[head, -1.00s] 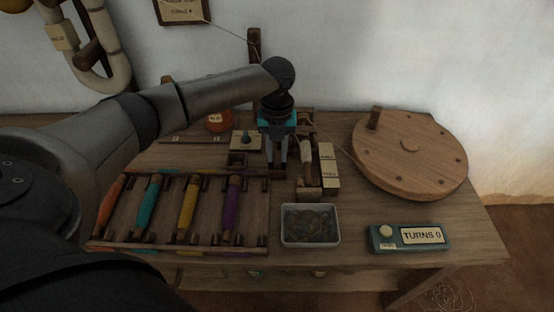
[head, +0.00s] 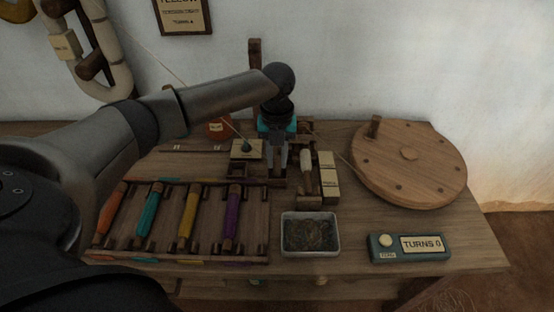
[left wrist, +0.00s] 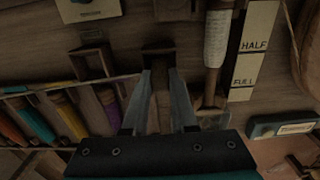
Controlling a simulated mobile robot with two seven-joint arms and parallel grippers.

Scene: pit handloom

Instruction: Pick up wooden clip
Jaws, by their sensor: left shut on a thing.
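My left gripper (head: 278,166) points down over the table, left of the pale wound bobbin (head: 306,170). In the left wrist view its two fingers (left wrist: 162,74) are shut on a small dark brown wooden piece, which seems to be the wooden clip (left wrist: 158,47). The clip shows at the fingertips, and its lower part is hard to make out against the brown wood behind it. In the head view the fingers mostly hide it. I cannot tell whether it is clear of the surface below. My right gripper is not in view.
A rack (head: 112,239) of several coloured bobbins lies to the left. A metal tray (head: 310,251), a turns counter (head: 409,246) and a large wooden wheel (head: 408,170) stand in front and right. A HALF/FULL gauge (left wrist: 252,50) is beside the bobbin.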

